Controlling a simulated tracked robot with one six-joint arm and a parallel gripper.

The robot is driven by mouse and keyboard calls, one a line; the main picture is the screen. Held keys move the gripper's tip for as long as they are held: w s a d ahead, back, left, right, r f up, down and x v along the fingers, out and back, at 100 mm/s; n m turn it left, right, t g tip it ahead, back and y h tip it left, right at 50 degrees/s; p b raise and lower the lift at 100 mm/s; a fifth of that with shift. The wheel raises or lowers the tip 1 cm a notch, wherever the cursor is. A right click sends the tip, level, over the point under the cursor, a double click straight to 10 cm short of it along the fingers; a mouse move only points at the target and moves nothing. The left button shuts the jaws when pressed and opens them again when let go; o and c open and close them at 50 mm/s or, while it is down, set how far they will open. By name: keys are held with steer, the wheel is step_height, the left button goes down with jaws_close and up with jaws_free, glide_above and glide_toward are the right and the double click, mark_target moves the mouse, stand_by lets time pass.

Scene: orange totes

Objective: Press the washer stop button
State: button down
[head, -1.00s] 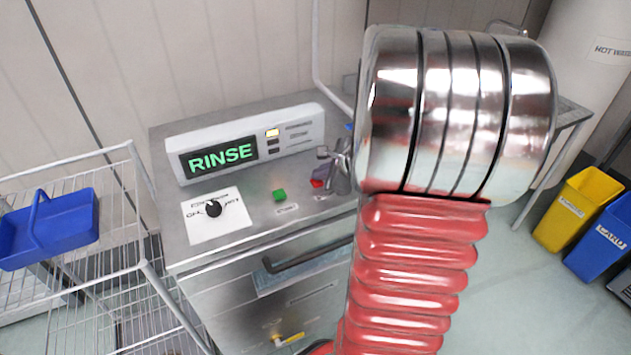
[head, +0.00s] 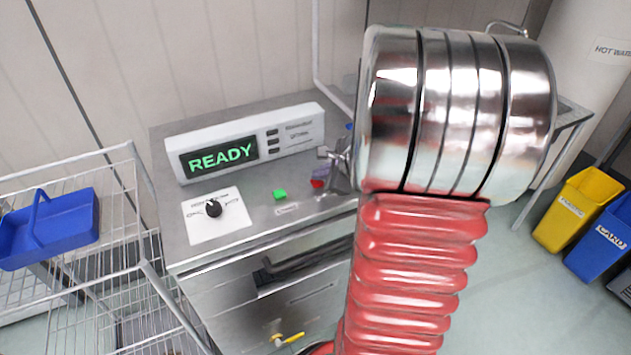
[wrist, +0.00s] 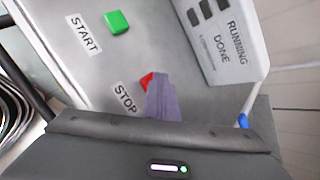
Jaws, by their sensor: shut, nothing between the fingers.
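The washer's steel top (head: 262,215) carries a white display box (head: 240,141) that reads READY in green. The red stop button (head: 317,184) sits right of the green start button (head: 280,195). In the wrist view the red stop button (wrist: 147,81) is partly hidden behind my gripper (wrist: 160,84), above the STOP label (wrist: 125,97). My gripper (head: 323,176) is shut, its purplish fingertips at the red button. I cannot tell whether they press it or only touch it. My arm hides the washer's right side in the head view.
A black dial (head: 213,208) sits on a white plate at left. A wire rack (head: 142,215) with a blue basket (head: 50,225) stands left of the washer. Yellow (head: 578,210) and blue bins (head: 602,237) stand at right on open floor.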

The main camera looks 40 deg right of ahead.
mark_target(320, 183)
steer(key=shift+r, duration=0.7)
steer(key=shift+r, duration=2.5)
